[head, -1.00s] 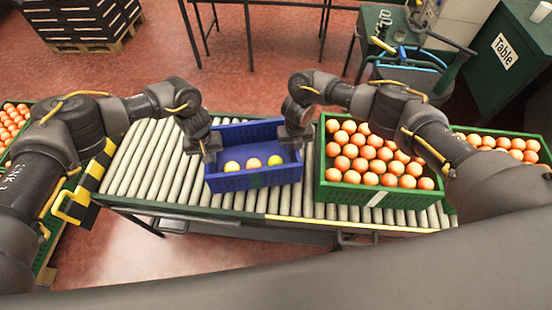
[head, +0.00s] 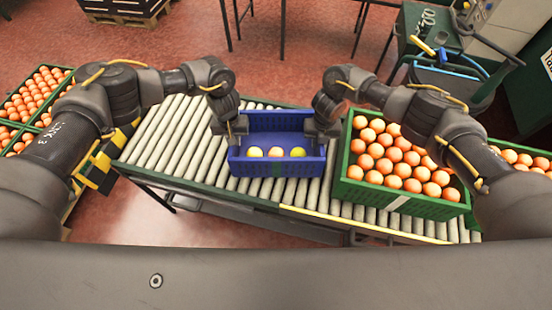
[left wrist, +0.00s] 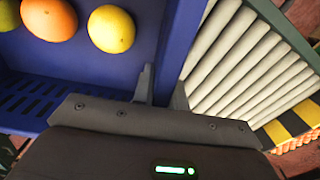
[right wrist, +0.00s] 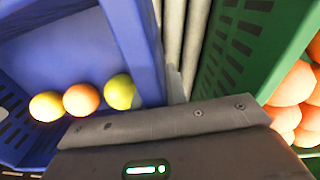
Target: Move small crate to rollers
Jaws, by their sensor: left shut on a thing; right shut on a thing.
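The small blue crate (head: 276,168) is on or just above the roller conveyor in the head view; I cannot tell if it touches. It holds three fruits (head: 277,153), two yellowish and one orange. My left gripper (head: 234,138) is shut on the crate's left wall, which shows in the left wrist view (left wrist: 178,45). My right gripper (head: 316,137) is shut on its right wall, seen in the right wrist view (right wrist: 140,40). The rollers (head: 188,133) lie bare to the left of the crate. The fingertips are partly hidden by the grippers.
A green crate (head: 400,203) full of oranges stands on the rollers close to the right of the blue crate. More crates of oranges (head: 40,93) stand at the far left. A yellow-black striped guard (head: 97,168) marks the conveyor's left end.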

